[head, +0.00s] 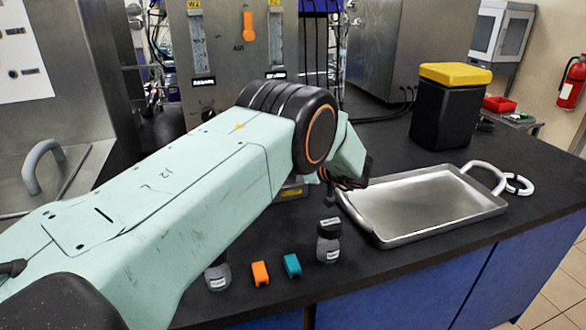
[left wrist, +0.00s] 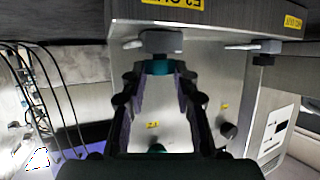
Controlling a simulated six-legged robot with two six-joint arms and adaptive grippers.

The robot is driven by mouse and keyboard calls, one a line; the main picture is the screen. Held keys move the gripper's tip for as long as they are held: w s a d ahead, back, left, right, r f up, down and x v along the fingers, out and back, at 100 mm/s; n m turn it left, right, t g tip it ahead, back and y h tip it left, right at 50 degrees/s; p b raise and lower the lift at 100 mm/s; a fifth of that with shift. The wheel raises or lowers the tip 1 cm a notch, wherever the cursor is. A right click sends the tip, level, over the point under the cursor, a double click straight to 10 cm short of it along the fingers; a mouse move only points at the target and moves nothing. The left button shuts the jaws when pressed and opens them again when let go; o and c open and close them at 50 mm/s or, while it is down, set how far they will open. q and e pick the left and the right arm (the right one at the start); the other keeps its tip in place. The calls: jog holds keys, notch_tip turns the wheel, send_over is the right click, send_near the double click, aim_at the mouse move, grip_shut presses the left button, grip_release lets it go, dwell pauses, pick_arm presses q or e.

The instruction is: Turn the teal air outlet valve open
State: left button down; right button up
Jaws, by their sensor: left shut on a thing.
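In the left wrist view my left gripper (left wrist: 160,80) reaches up from the bottom with its fingers on either side of a small teal part (left wrist: 159,67), which it is shut on. The teal part sits just below a grey valve fitting (left wrist: 161,42) on a metal panel, and I take it to be the teal air outlet valve. Its handle angle is hard to tell. A second teal piece (left wrist: 157,148) shows lower down between the fingers. In the head view my left arm crosses the bench and its fingertips are hidden. My right gripper is not in view.
A metal tray (head: 375,234) with handles lies on the bench, with a black bin with a yellow lid (head: 456,75) behind it. Small bottles (head: 328,247), an orange block (head: 260,273) and a teal block (head: 292,265) are near the front edge. An orange lever (head: 248,27) is on the panel.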

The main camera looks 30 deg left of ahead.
pick_arm(q)
jog(key=shift+a+r, duration=0.15)
jog(key=shift+r, duration=0.1)
jog(key=c, duration=1.4)
grip_release()
jog(key=o, duration=0.4)
jog(key=shift+f, duration=0.2)
jog(key=shift+r, duration=0.1)
notch_tip(320, 180, up, 10)
jog(key=shift+f, duration=0.1)
